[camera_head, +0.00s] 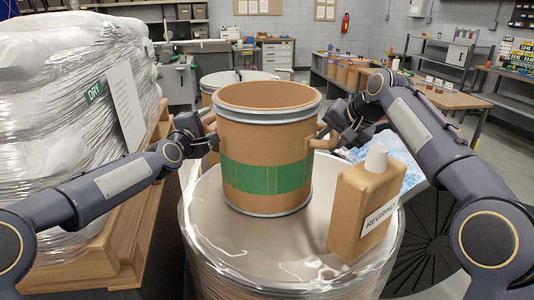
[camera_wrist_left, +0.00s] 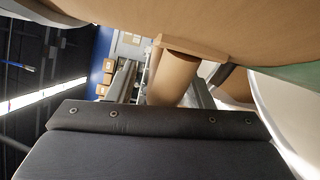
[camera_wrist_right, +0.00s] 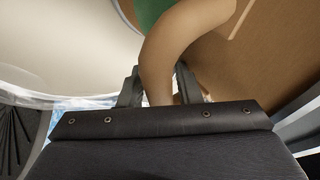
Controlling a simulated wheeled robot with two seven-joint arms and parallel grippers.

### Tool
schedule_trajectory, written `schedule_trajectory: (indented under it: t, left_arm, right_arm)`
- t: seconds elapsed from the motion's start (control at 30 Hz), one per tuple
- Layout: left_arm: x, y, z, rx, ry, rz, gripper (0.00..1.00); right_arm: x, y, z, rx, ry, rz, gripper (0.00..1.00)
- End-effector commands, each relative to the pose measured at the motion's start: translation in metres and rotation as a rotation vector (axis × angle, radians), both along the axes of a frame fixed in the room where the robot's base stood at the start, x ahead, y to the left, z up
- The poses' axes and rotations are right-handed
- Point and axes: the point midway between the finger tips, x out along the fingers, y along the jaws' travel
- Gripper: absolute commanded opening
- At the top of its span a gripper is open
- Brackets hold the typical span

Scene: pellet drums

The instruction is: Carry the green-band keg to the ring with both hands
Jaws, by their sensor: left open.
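The green-band keg (camera_head: 265,130) is a tan, open-topped drum with a grey rim and a green band. It stands upright on the pale top of a large wrapped drum (camera_head: 230,245). My left gripper (camera_head: 207,127) is open, its fingers on either side of the keg's left handle (camera_wrist_left: 172,80). My right gripper (camera_head: 333,132) has its fingers on either side of the curved right handle (camera_wrist_right: 157,65); whether they press on it I cannot tell. I cannot make out the ring in any view.
A tan jug (camera_head: 362,205) labelled REGRIND, with a pale cap, stands close to the keg's right on the same drum top. A wrapped stack of sacks (camera_head: 60,130) on a wooden pallet is at the left. Another drum (camera_head: 238,77) stands behind the keg. A bench (camera_head: 440,95) is at the back right.

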Motion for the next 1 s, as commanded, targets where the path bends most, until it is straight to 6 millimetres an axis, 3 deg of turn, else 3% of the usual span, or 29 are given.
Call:
schedule_trajectory:
  t: [0.07,0.3,0.43,1.0]
  left_arm:
    - [-0.0001,0.0002,0.0,0.0,0.0,0.0,0.47]
    - [-0.0003,0.0004,0.0,0.0,0.0,0.0,0.17]
    - [-0.0004,0.0004,0.0,0.0,0.0,0.0,0.0]
    - [-0.0004,0.0006,-0.0003,-0.001,0.001,0.0,0.0]
  right_arm:
    - [-0.0001,-0.0001,0.0002,0.0,0.0,0.0,0.31]
    - [-0.0002,-0.0002,0.0003,0.0,0.0,0.0,0.0]
    - [-0.0003,-0.0002,0.0004,0.0,0.0,0.0,0.0]
    - [-0.0003,-0.0005,0.0006,0.0,-0.001,-0.001,0.0]
